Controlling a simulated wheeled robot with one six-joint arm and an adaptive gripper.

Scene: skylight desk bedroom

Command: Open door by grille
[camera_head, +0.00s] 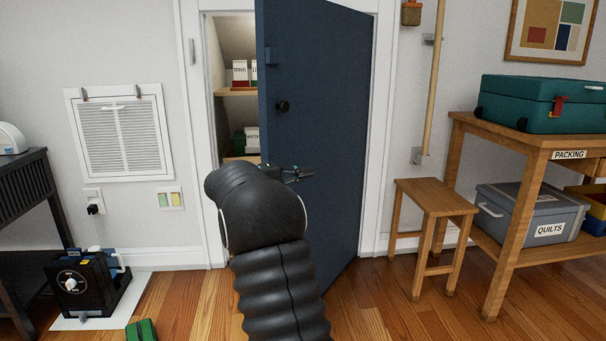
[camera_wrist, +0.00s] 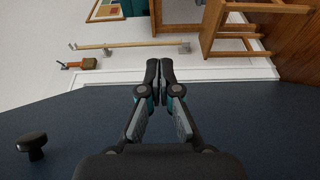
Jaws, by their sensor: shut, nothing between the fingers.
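The dark blue door (camera_head: 325,130) stands ajar in its white frame, with a lit closet showing in the gap at its left. Its round black knob (camera_head: 283,106) is on the door's left part; the knob also shows at the lower left of the wrist view (camera_wrist: 32,145). The white louvred grille (camera_head: 119,133) is on the wall left of the door. My gripper (camera_head: 303,174) is in front of the door, below the knob, partly behind my arm. In the wrist view my gripper (camera_wrist: 160,72) has its fingers together and empty, over the door face; contact cannot be told.
A small wooden stool (camera_head: 436,208) and a wooden bench (camera_head: 500,160) with a teal case stand right of the door. A black device (camera_head: 85,285) on a white mat and a green block (camera_head: 141,330) are on the floor at left. Closet shelves (camera_head: 238,91) hold boxes.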

